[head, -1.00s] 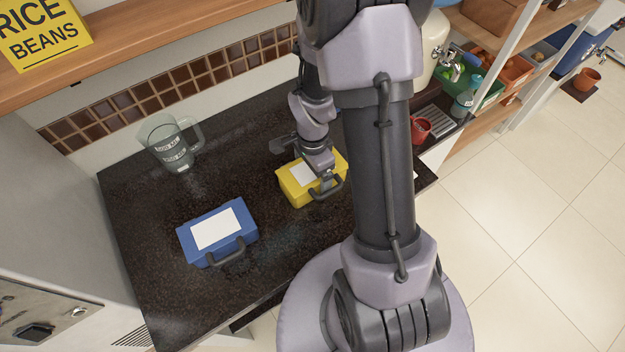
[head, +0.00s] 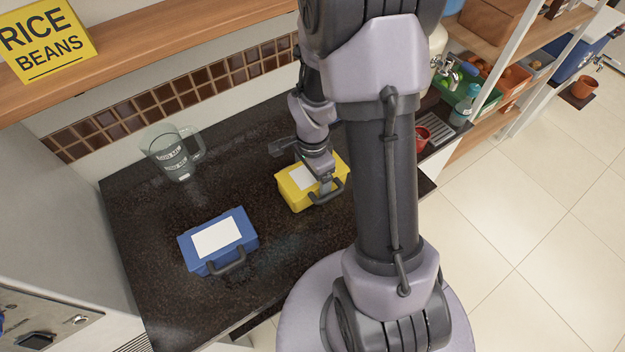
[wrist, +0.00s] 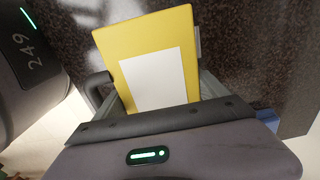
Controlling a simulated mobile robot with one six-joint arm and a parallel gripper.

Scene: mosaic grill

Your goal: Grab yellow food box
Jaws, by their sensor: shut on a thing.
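The yellow food box (head: 292,194) with a white label and a dark handle stands on the dark counter (head: 160,255), in the middle of the head view. My gripper (head: 326,186) is over its near side at the handle and is shut on the box. In the wrist view the yellow box (wrist: 114,48) fills the middle, its label facing up and its dark handle to the left. The fingertips are mostly hidden behind the gripper body there, so the exact contact cannot be seen.
A blue box (head: 190,254) with a white label stands to the left on the counter. A clear measuring jug (head: 170,155) stands behind it. A red mug (head: 421,138) is at the right. A wooden shelf (head: 170,55) runs above the back of the counter. Counter between the boxes is bare.

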